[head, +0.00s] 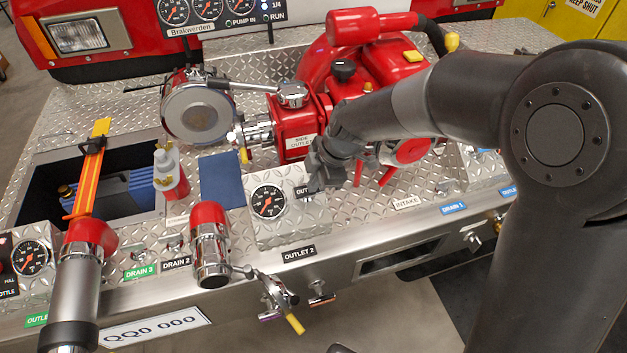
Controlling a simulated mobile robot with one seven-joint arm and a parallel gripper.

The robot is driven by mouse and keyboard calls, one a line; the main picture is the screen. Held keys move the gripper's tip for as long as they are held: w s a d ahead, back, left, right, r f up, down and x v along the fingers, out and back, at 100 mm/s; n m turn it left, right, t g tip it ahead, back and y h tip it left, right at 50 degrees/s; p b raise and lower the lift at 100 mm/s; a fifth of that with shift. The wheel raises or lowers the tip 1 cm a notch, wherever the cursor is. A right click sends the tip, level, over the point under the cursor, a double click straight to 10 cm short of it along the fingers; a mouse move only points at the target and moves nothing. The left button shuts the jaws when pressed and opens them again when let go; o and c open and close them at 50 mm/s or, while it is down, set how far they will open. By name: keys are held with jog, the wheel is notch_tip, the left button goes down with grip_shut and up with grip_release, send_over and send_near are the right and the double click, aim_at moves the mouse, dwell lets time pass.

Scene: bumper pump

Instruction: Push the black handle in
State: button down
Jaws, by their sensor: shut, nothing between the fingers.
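My gripper (316,181) is shut and empty. It points down beside the gauge box (262,226), at the right of its round pressure gauge (268,202), close to the box's upper right part. I cannot tell whether it touches the box. A round black knob (344,70) stands on top of the red pump (372,72), above and behind my gripper. I cannot tell whether this is the task's black handle; any handle at the gauge box is hidden behind my gripper and wrist.
A red side outlet (295,135) with a chrome lever (245,86) is behind my gripper. An open bin (30,190) is further left. The tread plate (345,208) in front is partly clear.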

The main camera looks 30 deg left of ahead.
jog(key=s+v, duration=0.1)
jog(key=v, duration=1.2)
jog(key=s+d+r+m+t+h, duration=0.1)
jog(key=d+r+m+t, duration=0.15)
jog(key=d+m, duration=0.6)
jog(key=s+d+r+m+t+h, duration=0.1)
jog(key=d+r+m+t, duration=0.3)
jog(key=d, duration=0.8)
jog(key=s+d+m+h, duration=0.1)
jog(key=s+d+m, duration=0.3)
jog(key=d+m, duration=0.3)
jog(key=s+d+f+m, duration=0.1)
jog(key=s+d+m, duration=0.3)
jog(key=d+m, duration=0.3)
jog(key=shift+d+f+h, duration=0.2)
jog(key=shift+d+h, duration=0.2)
jog(key=shift+d, duration=0.1)
jog(key=c, duration=2.2)
grip_release()
jog(key=shift+s, duration=0.15)
